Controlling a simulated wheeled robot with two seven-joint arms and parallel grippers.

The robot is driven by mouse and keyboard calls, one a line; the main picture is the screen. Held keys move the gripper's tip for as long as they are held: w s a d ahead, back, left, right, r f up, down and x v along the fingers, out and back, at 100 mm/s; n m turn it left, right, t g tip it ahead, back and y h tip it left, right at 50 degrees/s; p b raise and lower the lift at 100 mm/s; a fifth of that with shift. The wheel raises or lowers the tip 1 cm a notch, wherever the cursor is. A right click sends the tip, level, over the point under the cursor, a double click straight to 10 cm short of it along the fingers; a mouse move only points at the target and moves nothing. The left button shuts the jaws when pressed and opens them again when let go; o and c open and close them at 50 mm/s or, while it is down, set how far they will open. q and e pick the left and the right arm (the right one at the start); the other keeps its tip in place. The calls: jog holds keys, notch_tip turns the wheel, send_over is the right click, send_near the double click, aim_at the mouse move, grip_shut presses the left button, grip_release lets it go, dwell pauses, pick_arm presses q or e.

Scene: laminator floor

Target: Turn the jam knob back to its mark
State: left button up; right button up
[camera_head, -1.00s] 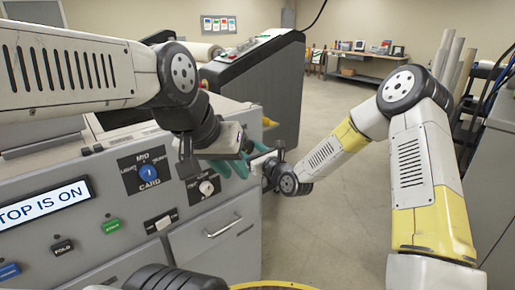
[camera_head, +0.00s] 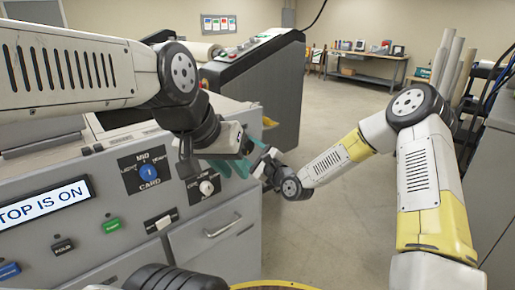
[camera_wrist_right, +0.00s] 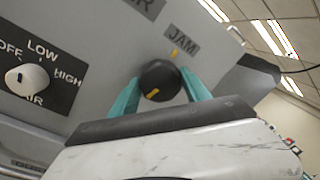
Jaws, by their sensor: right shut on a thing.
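The jam knob (camera_wrist_right: 160,80) is round and black with a short yellow pointer. In the right wrist view it sits on the grey panel below the JAM label (camera_wrist_right: 183,42). A yellow mark (camera_wrist_right: 175,53) is above the knob to the right, while the pointer shows on its lower left, away from the mark. My right gripper (camera_wrist_right: 160,92) has its teal fingers on either side of the knob, shut on it. In the head view the knob is hidden by the grippers.
A blue CARD dial (camera_head: 148,172), a drawer handle (camera_head: 222,226) and a lit display (camera_head: 45,203) are on the same machine front. Open floor (camera_head: 335,225) lies to the right.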

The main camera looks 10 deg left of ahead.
jog(key=n+y, duration=0.1)
jog(key=n, duration=0.5)
jog(key=shift+w+d, duration=0.1)
jog(key=n, duration=0.5)
jog(key=shift+g, duration=0.4)
jog(key=n+g+y, duration=0.1)
jog(key=n, duration=0.9)
jog(key=shift+g, duration=0.4)
jog(key=n, duration=0.6)
jog(key=shift+g, duration=0.3)
jog(key=n, duration=0.4)
jog(key=shift+r+h, duration=0.1)
jog(key=shift+h, duration=0.3)
jog(key=n, duration=0.5)
jog(key=shift+n+h, duration=0.3)
jog(key=n, duration=0.3)
jog(key=shift+n+h, duration=0.3)
jog(key=shift+n, duration=0.1)
jog(key=shift+d, duration=0.1)
